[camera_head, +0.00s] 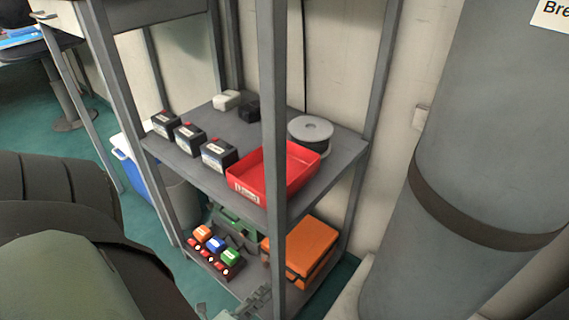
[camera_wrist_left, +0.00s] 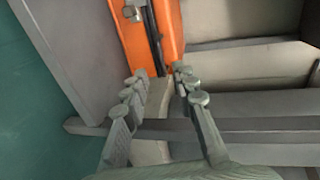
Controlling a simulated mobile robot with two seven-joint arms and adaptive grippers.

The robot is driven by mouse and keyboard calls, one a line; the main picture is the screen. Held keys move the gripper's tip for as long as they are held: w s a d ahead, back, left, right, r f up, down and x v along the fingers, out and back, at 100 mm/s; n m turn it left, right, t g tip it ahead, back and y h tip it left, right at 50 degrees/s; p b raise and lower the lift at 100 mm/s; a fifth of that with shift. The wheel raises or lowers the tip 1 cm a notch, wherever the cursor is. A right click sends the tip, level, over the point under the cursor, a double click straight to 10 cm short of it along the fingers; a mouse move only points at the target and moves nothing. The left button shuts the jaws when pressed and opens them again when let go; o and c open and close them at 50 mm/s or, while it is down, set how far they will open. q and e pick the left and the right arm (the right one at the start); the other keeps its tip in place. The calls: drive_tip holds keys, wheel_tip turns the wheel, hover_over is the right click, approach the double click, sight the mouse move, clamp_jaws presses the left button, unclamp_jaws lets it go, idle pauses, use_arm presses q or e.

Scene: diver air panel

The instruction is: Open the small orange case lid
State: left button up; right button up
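The small orange case (camera_head: 302,246) sits at the right of the lower shelf. Its lid looks closed, with a dark seam along the side; a shelf post hides part of its left side. In the left wrist view the orange case (camera_wrist_left: 170,25) is at the top, with the dark seam and a grey latch-like piece. My left gripper (camera_head: 236,306) is low in front of the lower shelf. In the wrist view its fingers (camera_wrist_left: 158,82) are apart and empty, pointing toward the case's near end; contact cannot be told. My right gripper is not in view.
The front post (camera_head: 274,120) stands before the case. The upper shelf (camera_head: 335,160) overhangs it, holding a red tray (camera_head: 247,187), black boxes and a spool (camera_head: 310,130). Colored blocks (camera_head: 215,243) sit left on the lower shelf. A large grey cylinder (camera_head: 480,140) stands right.

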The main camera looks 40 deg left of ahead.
use_arm(q)
drive_tip(key=b+x, duration=0.2)
drive_tip(key=x, duration=0.5)
drive_tip(key=shift+w+a+f, duration=0.1)
drive_tip(key=shift+w, duration=0.3)
clamp_jaws()
